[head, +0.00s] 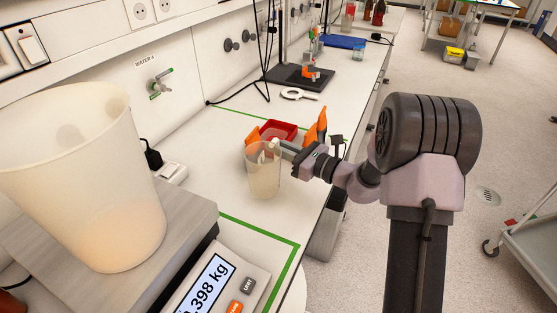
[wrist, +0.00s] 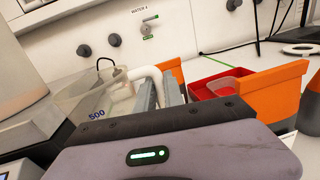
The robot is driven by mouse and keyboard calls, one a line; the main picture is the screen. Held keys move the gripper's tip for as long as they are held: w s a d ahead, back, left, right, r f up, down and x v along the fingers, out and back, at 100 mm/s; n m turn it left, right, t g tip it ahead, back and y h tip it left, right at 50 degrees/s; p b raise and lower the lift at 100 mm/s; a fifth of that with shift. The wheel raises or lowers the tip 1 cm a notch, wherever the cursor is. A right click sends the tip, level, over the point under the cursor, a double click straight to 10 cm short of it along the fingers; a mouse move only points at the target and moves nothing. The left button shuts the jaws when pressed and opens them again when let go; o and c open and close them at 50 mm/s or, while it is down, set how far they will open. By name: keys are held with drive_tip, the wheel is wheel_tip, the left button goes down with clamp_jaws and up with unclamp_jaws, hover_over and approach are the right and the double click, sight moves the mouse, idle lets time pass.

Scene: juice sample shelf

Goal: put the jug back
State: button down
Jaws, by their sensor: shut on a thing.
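The jug (head: 264,178) is a clear, slightly cloudy vessel, roughly upright beside the red tray in the head view. In the wrist view the jug (wrist: 98,106) is at left, with a blue "500" mark and a pale handle (wrist: 146,73). My gripper (head: 284,148) comes from the right and is shut on the handle. In the wrist view the grey fingers (wrist: 162,93) are close around it. I cannot tell whether the jug's base touches the bench. The gripper hides part of the handle.
A large translucent beaker (head: 85,170) stands on a scale (head: 225,285) in the left foreground; its display ends in ".398 kg". A red tray (head: 291,128) and orange pieces (head: 316,129) are close behind the jug. Green lines (head: 260,230) mark the white bench, bare in front of the jug.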

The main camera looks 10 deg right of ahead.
drive_tip(key=shift+w+d+f+b, duration=0.1)
drive_tip(key=shift+w+f+b, duration=0.3)
drive_tip(key=shift+f, duration=0.2)
drive_tip(key=shift+w+f+b, duration=0.25)
drive_tip(key=shift+f+b, duration=0.1)
drive_tip(key=shift+f, duration=0.3)
drive_tip(key=shift+w+d+f+b, duration=0.1)
drive_tip(key=shift+w+f+b, duration=0.3)
drive_tip(key=shift+f, duration=0.2)
drive_tip(key=shift+s, duration=0.1)
drive_tip(key=shift+f, duration=0.15)
drive_tip(key=c, duration=1.5)
unclamp_jaws()
drive_tip(key=shift+o, duration=0.2)
